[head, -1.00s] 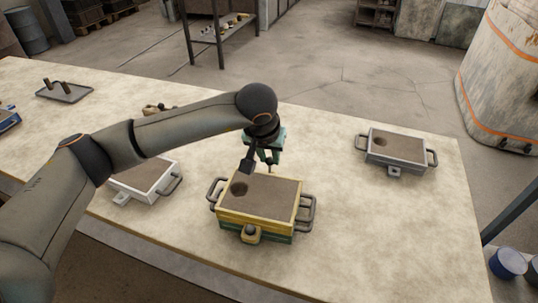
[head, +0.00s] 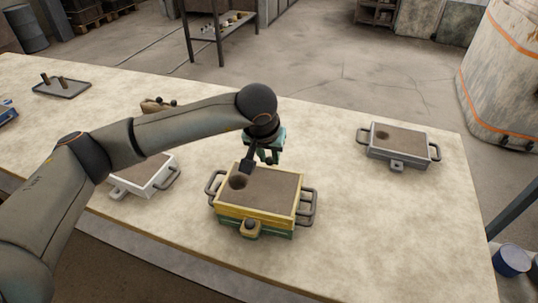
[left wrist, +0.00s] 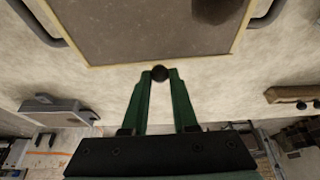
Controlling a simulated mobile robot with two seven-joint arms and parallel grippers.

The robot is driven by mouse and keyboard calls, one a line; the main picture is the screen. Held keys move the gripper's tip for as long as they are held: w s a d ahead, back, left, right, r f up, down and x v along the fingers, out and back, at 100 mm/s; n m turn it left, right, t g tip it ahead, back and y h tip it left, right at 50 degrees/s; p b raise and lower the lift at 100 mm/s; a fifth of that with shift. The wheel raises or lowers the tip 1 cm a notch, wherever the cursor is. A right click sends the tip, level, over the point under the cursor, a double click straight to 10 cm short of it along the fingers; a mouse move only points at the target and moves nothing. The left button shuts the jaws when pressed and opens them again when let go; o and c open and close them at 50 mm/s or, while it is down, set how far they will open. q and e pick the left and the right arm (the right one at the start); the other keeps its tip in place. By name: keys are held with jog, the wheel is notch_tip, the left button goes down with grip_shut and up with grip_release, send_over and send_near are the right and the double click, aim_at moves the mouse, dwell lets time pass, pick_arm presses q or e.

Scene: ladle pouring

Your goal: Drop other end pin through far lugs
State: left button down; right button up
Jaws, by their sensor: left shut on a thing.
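The yellow-over-green moulding box (head: 258,212), filled with dark sand with one round hole, stands at the table's front middle. A dark-headed pin (head: 250,224) sits at its near lug. My left gripper (head: 270,160) is just behind the box's far edge, pointing down. In the left wrist view its green fingers (left wrist: 160,76) are shut on a dark round-headed pin (left wrist: 160,72), close to the box's yellow rim (left wrist: 195,56). The far lugs and the pin's lower end are hidden, so I cannot tell whether the pin is in them. My right gripper is not in view.
A grey sand-filled box (head: 398,146) stands to the right and another (head: 146,176) to the left, partly behind my arm. A brown holder with dark knobs (head: 156,106) and a tray with two upright pieces (head: 62,88) are further back.

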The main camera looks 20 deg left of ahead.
pick_arm(q)
jog(key=shift+c, duration=0.2)
grip_release()
dwell(0.6)
jog(key=shift+r, duration=0.15)
jog(key=shift+r+p, duration=1.8)
jog(key=shift+r, duration=1.15)
jog(key=shift+f, duration=0.1)
